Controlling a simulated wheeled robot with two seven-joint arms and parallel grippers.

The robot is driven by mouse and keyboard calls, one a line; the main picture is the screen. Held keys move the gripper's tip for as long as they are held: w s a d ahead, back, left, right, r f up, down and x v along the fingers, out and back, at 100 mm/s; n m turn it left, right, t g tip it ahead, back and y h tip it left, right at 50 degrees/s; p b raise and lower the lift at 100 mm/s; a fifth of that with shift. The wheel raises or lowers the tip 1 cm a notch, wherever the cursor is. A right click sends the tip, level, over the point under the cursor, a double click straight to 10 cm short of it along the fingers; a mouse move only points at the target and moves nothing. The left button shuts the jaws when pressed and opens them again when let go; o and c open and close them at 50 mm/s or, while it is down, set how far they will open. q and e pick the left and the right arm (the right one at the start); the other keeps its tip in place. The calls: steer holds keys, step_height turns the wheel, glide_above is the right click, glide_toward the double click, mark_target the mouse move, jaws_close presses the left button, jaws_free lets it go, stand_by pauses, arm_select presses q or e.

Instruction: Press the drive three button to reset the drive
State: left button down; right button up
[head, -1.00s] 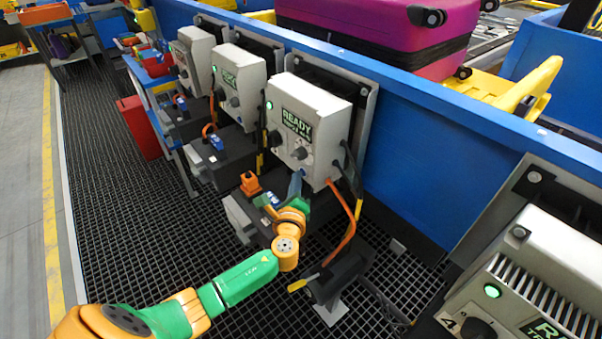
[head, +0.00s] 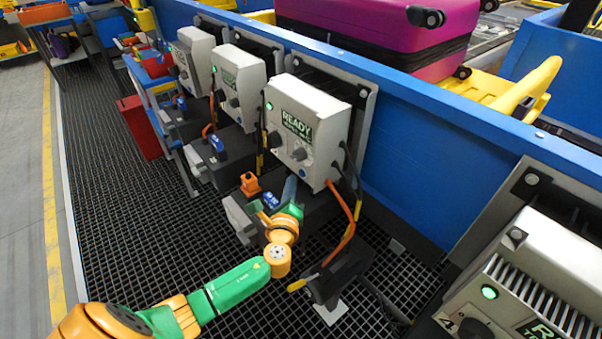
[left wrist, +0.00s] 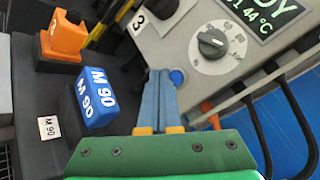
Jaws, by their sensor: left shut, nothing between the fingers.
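The drive three box (head: 318,108) is a light grey unit on the blue conveyor side, with a lit green lamp (head: 269,106) and a display (head: 297,124) reading READY. In the left wrist view the box face (left wrist: 205,78) carries a label 3 (left wrist: 138,22), a dark knob (left wrist: 212,42) and a round blue button (left wrist: 177,77) below the knob. My left gripper (head: 291,178) is shut and empty, just below and in front of the box. In the wrist view its fingertips (left wrist: 160,76) lie beside the blue button; contact cannot be told.
A blue M90 block (left wrist: 93,98) and an orange plug (left wrist: 68,38) sit on the dark motor below the box. An orange cable (head: 347,235) hangs to the right. Similar drive boxes stand farther back (head: 238,75) and at the right front (head: 550,265).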

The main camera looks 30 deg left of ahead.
mark_target(275, 202)
arm_select(q)
steer(key=shift+s+a+p, duration=0.2)
steer(key=shift+s+a, duration=0.1)
steer(key=shift+s, duration=0.45)
steer(key=shift+s+a+p, duration=0.2)
steer(key=shift+s+a, duration=0.1)
steer(key=shift+s, duration=0.45)
steer(key=shift+s+a+p, duration=0.2)
steer(key=shift+s+a, duration=0.1)
steer(key=shift+s, duration=0.45)
